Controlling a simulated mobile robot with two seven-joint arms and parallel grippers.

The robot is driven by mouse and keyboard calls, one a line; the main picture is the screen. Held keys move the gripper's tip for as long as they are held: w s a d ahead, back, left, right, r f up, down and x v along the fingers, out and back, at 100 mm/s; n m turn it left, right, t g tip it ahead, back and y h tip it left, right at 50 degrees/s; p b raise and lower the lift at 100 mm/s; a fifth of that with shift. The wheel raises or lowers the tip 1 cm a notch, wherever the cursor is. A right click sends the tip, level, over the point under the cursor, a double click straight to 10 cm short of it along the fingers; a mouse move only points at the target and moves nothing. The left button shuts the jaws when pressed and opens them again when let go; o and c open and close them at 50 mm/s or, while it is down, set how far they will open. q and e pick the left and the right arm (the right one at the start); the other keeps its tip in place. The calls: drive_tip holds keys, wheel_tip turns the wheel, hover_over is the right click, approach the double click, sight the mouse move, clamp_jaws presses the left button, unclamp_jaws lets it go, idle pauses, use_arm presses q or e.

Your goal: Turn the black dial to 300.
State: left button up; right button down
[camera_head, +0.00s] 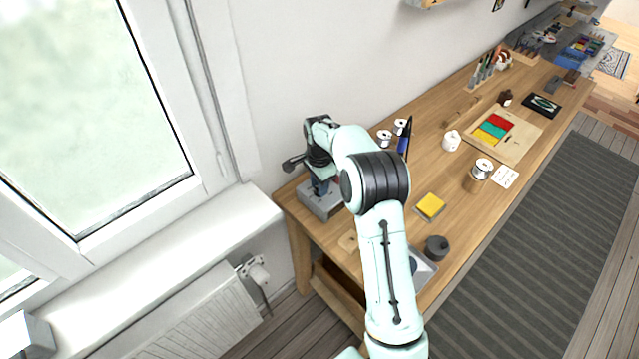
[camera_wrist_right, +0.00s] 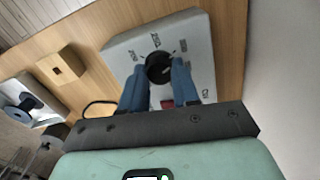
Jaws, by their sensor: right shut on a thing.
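The black dial (camera_wrist_right: 158,68) is round and sits on the face of a light grey box (camera_wrist_right: 200,45), with printed numbers around it that are too small to read surely. My right gripper (camera_wrist_right: 159,80) has its two blue fingers on either side of the dial, shut on it. In the head view the grey box (camera_head: 314,202) stands at the near left end of the wooden bench, and my right gripper (camera_head: 320,187) reaches down to it. The dial is hidden there by my arm. My left gripper is in neither view.
A red part (camera_wrist_right: 167,104) sits on the box face beside the fingers. A wooden block (camera_wrist_right: 62,66) lies near the box. A yellow pad (camera_head: 431,205), a dark round pot (camera_head: 437,247) and white spools (camera_head: 384,138) stand on the bench (camera_head: 405,225). The wall is close behind.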

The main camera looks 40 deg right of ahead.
idle(0.4)
drive_tip(key=c, duration=0.8)
unclamp_jaws()
wheel_tip(320, 180, up, 13)
drive_tip(key=shift+r, duration=0.15)
